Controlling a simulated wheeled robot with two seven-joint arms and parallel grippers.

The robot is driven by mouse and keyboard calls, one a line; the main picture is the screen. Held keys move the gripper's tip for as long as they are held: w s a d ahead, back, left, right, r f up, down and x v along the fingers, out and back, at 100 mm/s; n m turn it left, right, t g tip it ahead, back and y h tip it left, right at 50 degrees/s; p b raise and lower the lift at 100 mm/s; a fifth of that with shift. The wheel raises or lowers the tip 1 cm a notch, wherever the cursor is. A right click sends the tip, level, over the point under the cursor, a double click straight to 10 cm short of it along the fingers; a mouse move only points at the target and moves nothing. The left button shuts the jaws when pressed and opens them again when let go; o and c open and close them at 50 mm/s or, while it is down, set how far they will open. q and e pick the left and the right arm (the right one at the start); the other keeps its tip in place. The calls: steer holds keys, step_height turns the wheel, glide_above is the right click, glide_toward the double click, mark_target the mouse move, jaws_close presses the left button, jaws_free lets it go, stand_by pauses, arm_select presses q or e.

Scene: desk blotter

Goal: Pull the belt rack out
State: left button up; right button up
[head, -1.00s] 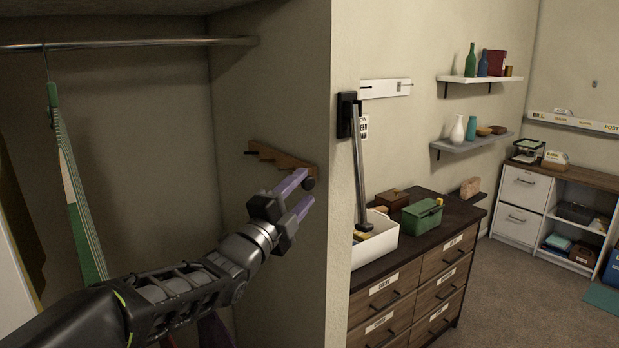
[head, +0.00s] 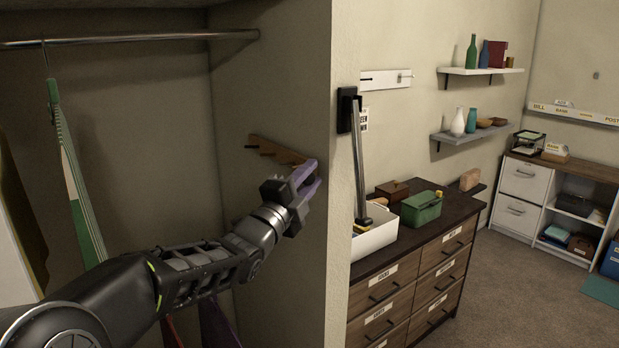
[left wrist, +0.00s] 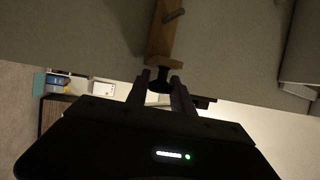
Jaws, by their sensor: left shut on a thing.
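The belt rack (head: 275,151) is a wooden bar with dark pegs on the closet's right side wall. My left gripper (head: 308,178) is at the bar's front end, its purple fingers covering that end in the head view. In the left wrist view, the belt rack (left wrist: 161,38) runs up from a dark round knob (left wrist: 160,84) at its end. The left gripper (left wrist: 160,82) is shut on this knob, one finger on each side. My right gripper is not in view.
A metal rail (head: 130,39) crosses the closet above, with a green striped garment (head: 77,180) hanging at left. The closet wall's front edge (head: 341,200) is just right of the gripper. Beyond stands a dresser (head: 415,275) with a white box (head: 375,237) and a green box (head: 421,209).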

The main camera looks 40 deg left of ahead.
arm_select(q)
jaws_close()
stand_by(0.8)
